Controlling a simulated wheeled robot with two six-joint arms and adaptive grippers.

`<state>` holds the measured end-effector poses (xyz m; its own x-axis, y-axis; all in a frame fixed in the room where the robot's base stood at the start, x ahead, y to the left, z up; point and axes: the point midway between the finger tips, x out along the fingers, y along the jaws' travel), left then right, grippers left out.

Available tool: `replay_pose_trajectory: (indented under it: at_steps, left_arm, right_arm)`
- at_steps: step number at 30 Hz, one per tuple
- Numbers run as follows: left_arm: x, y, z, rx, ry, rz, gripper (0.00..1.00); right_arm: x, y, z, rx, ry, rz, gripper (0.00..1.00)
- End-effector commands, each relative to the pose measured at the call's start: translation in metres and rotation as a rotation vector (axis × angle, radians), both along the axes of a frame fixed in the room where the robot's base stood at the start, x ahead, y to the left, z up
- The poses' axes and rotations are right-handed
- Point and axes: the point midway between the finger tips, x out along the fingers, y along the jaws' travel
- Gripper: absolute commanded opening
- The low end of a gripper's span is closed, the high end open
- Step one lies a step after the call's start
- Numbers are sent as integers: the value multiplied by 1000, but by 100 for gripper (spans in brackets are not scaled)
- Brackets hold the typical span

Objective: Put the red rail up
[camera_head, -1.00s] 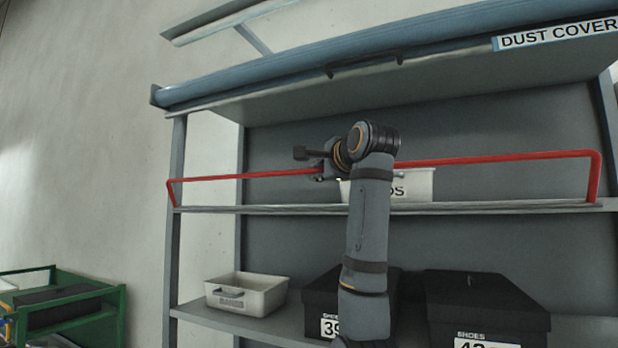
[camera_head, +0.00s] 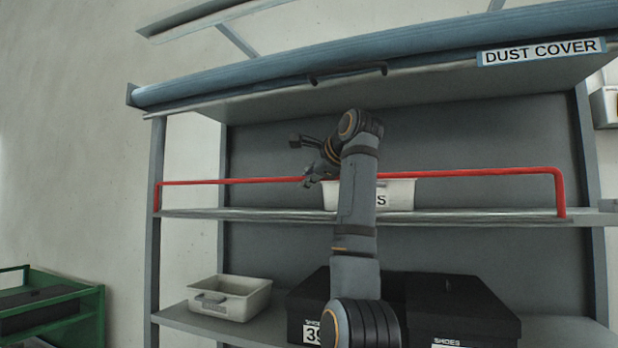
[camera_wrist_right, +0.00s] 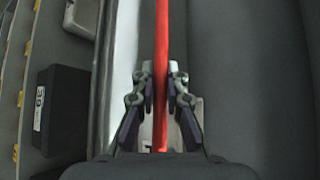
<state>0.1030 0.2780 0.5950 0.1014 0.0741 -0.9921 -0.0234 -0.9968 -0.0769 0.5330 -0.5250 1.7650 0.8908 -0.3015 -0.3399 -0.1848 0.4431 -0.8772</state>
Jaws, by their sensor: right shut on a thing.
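The red rail (camera_head: 460,173) runs across the front of the upper shelf (camera_head: 480,216) in the head view. Its two end legs stand about vertical on the shelf's front edge, with the long bar above it. My right gripper (camera_head: 312,178) is shut on the bar, left of its middle. In the right wrist view, the rail (camera_wrist_right: 161,40) passes between the two fingers of the gripper (camera_wrist_right: 160,100). My right forearm hides part of the bar in the head view. My left gripper is not in view.
A white bin (camera_head: 398,195) stands on the upper shelf behind the rail and my arm. A white tray (camera_head: 232,297) and black shoe boxes (camera_head: 460,305) are on the shelf below. The dust cover (camera_head: 400,60) hangs above. A green cart (camera_head: 85,315) stands at lower left.

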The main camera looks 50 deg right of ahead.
Motion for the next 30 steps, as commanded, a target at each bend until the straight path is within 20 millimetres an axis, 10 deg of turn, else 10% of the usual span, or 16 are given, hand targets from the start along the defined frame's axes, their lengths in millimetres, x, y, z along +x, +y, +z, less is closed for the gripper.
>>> replay_pose_trajectory:
  at_steps: [8, 14, 30]
  left_arm:
    - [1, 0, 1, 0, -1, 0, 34]
    - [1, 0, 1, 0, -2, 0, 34]
    - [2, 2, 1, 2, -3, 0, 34]
  right_arm:
    - [-1, 1, 5, -5, -14, 1, 0]
    - [-1, 0, 4, -4, -12, -1, 36]
    - [-36, 13, 17, -5, -12, 0, 36]
